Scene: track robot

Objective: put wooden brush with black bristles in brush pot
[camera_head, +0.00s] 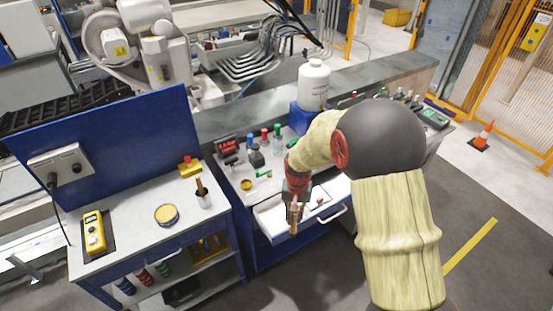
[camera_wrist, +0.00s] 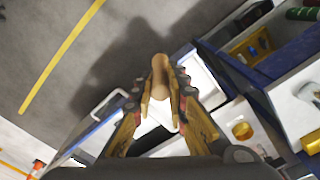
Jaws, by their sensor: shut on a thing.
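My gripper (camera_head: 294,212) is shut on a wooden-handled brush (camera_head: 293,228), above the open white drawer. In the wrist view the rounded light-brown end of the brush (camera_wrist: 160,72) points out between the fingers of my gripper (camera_wrist: 162,100). No black bristles can be made out. A small grey pot (camera_head: 204,201), seemingly the brush pot, stands on the left bench near its right edge, to the left of my gripper and apart from it. A wooden handle (camera_head: 200,186) stands up out of the pot.
The open drawer (camera_head: 270,217) juts from the right bench below my gripper. The left bench (camera_head: 150,240) holds a round yellow tin (camera_head: 167,214), a yellow control box (camera_head: 94,232) and a yellow-and-red item (camera_head: 188,167) behind the pot. A blue panel (camera_head: 130,150) rises behind.

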